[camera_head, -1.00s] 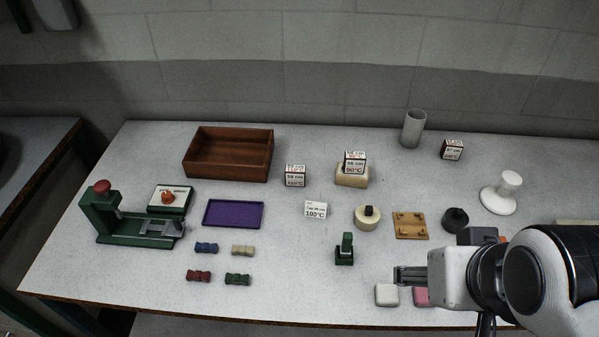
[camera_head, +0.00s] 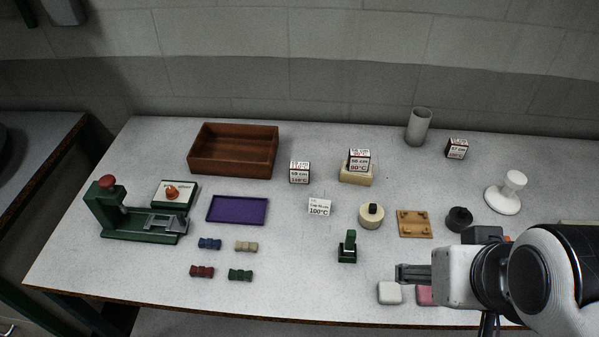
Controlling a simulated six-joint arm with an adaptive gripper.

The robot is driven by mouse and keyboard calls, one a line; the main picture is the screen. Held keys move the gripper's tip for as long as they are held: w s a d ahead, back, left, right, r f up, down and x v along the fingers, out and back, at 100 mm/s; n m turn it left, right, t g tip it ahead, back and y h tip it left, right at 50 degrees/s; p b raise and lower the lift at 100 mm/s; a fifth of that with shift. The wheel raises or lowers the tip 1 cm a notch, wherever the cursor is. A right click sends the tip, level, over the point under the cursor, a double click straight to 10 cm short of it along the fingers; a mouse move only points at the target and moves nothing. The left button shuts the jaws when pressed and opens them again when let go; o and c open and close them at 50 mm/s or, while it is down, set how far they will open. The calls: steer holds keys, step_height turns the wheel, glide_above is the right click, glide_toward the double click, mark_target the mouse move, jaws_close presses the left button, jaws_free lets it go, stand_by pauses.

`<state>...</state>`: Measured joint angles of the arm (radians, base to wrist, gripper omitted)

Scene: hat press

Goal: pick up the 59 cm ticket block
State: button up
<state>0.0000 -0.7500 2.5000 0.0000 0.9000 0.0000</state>
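Three white ticket blocks with dark edges and printed labels are on the table. The left block (camera_head: 299,172) seems to read 59 cm, 110°C, though the digits are small. It stands on the table right of the wooden box. A second block (camera_head: 359,160), seeming to read 56 cm, sits on a cream base (camera_head: 356,177). A third block (camera_head: 457,148), seeming to read 57 cm, stands at the back right. My gripper (camera_head: 401,274) is at the front right, pointing left, well away from all three blocks. Its fingers show side-on, with nothing visible in them.
A brown wooden box (camera_head: 197,161), purple tray (camera_head: 238,221), green press (camera_head: 125,222) and several small coloured pieces occupy the left. A 100°C card (camera_head: 319,207), green stamp (camera_head: 347,247) and round cream piece (camera_head: 371,216) stand mid-table. A grey cylinder (camera_head: 419,127) stands behind.

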steer(key=w+a+f+t+y, duration=0.1)
steer(key=w+a+f+t, duration=0.1)
steer(key=w+a, duration=0.75)
steer(key=w+a+f+t+y, duration=0.2)
steer(key=w+a, duration=0.3)
steer(key=w, duration=1)
steer(key=w+a+f+t+h, duration=0.1)
steer(key=w+a+f, duration=0.4)
steer(key=w+f, duration=0.25)
steer(key=t+h, duration=0.2)
steer(key=t, duration=0.1)
glide_toward(300, 173)
steer(key=w, duration=0.3)
steer(key=shift+w+a+f, duration=0.1)
steer(key=shift+w+a, duration=0.05)
steer(key=shift+a, duration=0.1)
steer(key=shift+a+f, duration=0.1)
steer(key=shift+f, duration=0.3)
